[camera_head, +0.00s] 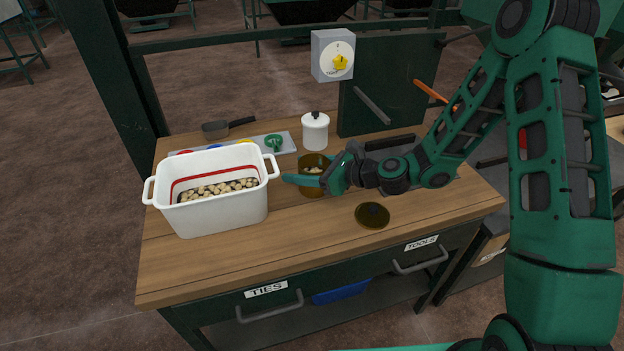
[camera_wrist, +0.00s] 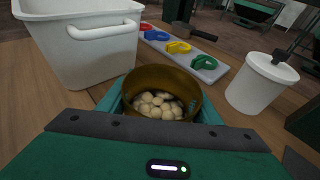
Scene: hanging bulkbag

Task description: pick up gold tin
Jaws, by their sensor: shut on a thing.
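The gold tin (camera_head: 309,187) is a dark gold, open-topped pot standing upright over the wooden bench top, right of the white tub. In the wrist view the gold tin (camera_wrist: 184,80) holds several pale round pieces. My gripper (camera_head: 305,181) reaches it from the right, and its green fingers are shut around the tin's sides. The wrist view shows a finger on each side of the tin; the fingertips are mostly hidden behind it. I cannot tell whether the tin's base touches the bench.
A white tub (camera_head: 222,213) with pale pieces stands left of the tin. A dark gold lid (camera_head: 372,215) lies in front. A white lidded canister (camera_head: 315,133) and a tray (camera_head: 285,149) with coloured items are behind. A dark upright panel (camera_head: 390,85) rises at the back.

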